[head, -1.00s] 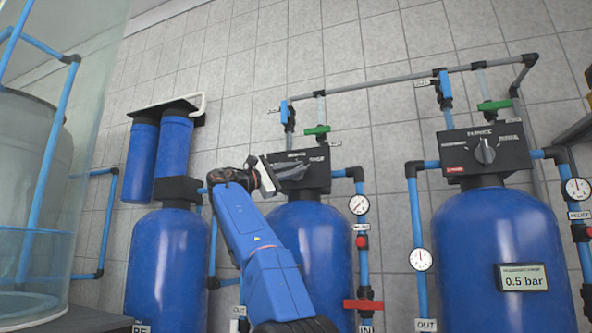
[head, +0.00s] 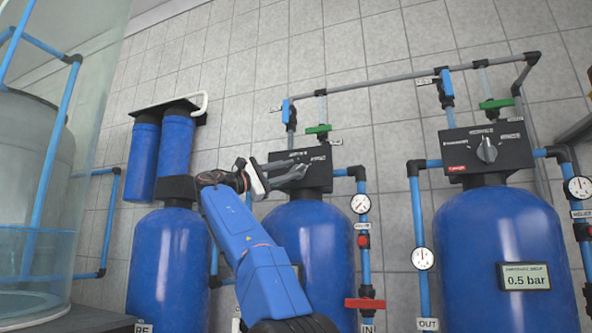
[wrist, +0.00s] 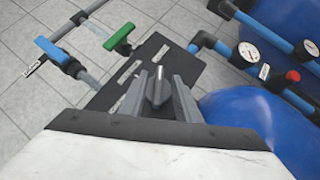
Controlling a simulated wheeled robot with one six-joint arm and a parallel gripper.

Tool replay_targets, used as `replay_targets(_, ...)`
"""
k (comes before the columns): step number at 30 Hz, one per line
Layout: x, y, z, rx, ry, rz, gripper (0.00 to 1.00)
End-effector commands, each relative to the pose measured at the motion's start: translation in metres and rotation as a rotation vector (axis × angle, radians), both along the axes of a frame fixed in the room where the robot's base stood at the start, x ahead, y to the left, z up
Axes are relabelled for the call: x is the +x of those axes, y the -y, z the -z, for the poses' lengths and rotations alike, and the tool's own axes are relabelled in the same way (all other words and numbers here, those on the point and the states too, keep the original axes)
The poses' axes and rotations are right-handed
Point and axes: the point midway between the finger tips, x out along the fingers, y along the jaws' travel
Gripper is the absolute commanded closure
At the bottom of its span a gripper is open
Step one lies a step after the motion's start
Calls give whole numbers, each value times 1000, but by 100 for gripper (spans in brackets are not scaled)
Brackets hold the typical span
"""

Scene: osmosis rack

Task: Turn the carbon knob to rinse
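A black control box (head: 318,172) sits on top of the middle blue tank, and my gripper (head: 298,170) is in front of its face. In the wrist view a grey knob (wrist: 158,88) on the box (wrist: 110,92) lies between the two fingers of my gripper (wrist: 160,80). The fingers are apart, with a gap visible on both sides of the knob. Labels surround the knob but are too small to read. In the head view the fingers cover the knob. A second control box (head: 515,148) on the right tank has its own knob (head: 487,149), pointing about straight up.
Green valve handles (head: 318,129) and blue valve handles (head: 285,111) stand on pipes above the middle box. A gauge (head: 361,204) and blue pipe are right of it. Twin blue filter housings (head: 176,143) hang to the left. The right tank carries a 0.5 bar display (head: 525,277).

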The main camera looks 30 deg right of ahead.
Motion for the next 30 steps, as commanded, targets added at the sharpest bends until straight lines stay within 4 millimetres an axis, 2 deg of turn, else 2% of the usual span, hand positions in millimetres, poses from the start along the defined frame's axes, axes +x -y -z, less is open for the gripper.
replay_targets(1,1,-11,4,0,-2,-3,70)
replay_targets(12,5,-81,29,0,-1,-3,70)
replay_targets(18,7,-110,41,0,-1,-1,70)
replay_targets(24,7,-125,46,1,0,0,70)
replay_targets(30,7,-128,47,1,0,1,70)
